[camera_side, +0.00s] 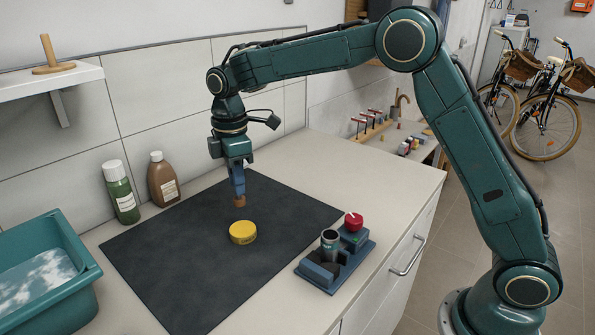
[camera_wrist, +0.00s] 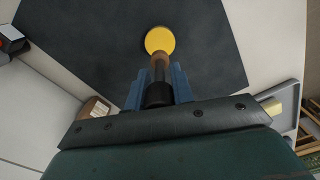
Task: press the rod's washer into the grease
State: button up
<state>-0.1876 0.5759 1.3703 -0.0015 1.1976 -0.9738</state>
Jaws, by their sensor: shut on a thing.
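My gripper (camera_side: 238,188) points straight down over the dark mat (camera_side: 175,255) and is shut on a rod. The rod's brown lower end (camera_side: 240,201) sticks out below the fingers; I cannot make out the washer separately. In the wrist view the rod (camera_wrist: 159,92) is dark between the blue fingers (camera_wrist: 160,82) and brown toward its tip. A round yellow tin (camera_side: 243,233) lies on the mat below the rod's tip, apart from it. It also shows in the wrist view (camera_wrist: 160,40), just beyond the tip. I cannot tell whether its yellow top is grease or a lid.
A blue fixture (camera_side: 318,280) with a grey cylinder (camera_side: 330,243) and red knob (camera_side: 354,221) stands at the mat's right edge. A green bottle (camera_side: 121,192) and brown bottle (camera_side: 162,180) stand by the wall. A teal basin (camera_side: 85,262) is at left. The mat is otherwise clear.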

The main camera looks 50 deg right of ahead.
aim_at(238, 198)
jog(key=shift+f, duration=0.15)
jog(key=shift+f, duration=2.85)
jog(key=shift+f, duration=0.65)
dwell(0.9)
jog(key=shift+r, duration=0.1)
jog(key=shift+r, duration=3.55)
jog(key=shift+d+f, duration=0.1)
jog(key=shift+s+d+f+m, duration=0.3)
jog(key=shift+d+m, duration=0.1)
jog(key=shift+m, duration=0.2)
jog(key=s+d+f+m, duration=0.1)
jog(key=s+d+m, duration=0.1)
jog(key=m, duration=0.1)
jog(key=s+d+f+m, duration=0.2)
jog(key=s+d+m, duration=0.1)
jog(key=m, duration=0.1)
jog(key=s+d+f+m, duration=0.2)
jog(key=d+m, duration=0.1)
jog(key=m, duration=0.1)
jog(key=shift+s+d+f, duration=0.1)
jog(key=shift+s+f, duration=0.05)
jog(key=shift+s, duration=0.15)
jog(key=shift+s+d+f+m, duration=0.3)
jog(key=shift+s+m, duration=0.15)
jog(key=shift+m, duration=0.15)
